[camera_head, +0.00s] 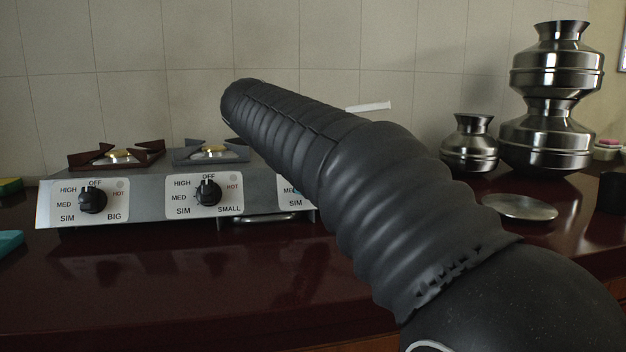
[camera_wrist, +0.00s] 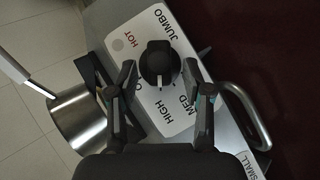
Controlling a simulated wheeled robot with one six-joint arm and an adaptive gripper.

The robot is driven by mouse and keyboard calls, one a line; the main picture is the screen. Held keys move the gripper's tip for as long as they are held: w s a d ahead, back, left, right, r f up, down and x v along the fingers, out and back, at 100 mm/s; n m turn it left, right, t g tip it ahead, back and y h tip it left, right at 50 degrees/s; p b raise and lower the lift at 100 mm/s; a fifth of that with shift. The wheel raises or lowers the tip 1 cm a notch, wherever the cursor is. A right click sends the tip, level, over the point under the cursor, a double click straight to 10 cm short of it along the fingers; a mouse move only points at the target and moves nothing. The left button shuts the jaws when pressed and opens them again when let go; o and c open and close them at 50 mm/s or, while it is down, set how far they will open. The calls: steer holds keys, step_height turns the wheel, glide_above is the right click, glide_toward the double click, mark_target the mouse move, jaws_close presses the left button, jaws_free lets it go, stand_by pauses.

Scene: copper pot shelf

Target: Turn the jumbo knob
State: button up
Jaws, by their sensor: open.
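The jumbo knob (camera_wrist: 158,64) is black and round with a raised grip bar, on a white panel (camera_wrist: 172,25) marked JUMBO, HOT, HIGH and MED in the wrist view. My gripper (camera_wrist: 168,78) is open, with one finger on each side of the knob's near part. I cannot tell whether the fingers touch it. In the head view my arm hides the jumbo knob and most of its panel (camera_head: 292,190). My gripper is hidden there too.
The stove (camera_head: 150,213) also carries the BIG knob (camera_head: 92,200) and the SMALL knob (camera_head: 208,192). A steel pan (camera_wrist: 78,118) sits beside the jumbo panel. A curved metal handle (camera_wrist: 249,117) runs close to my finger. Metal pots (camera_head: 545,135) and a lid (camera_head: 520,207) stand at right.

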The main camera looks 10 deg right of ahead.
steer(key=v, duration=1.2)
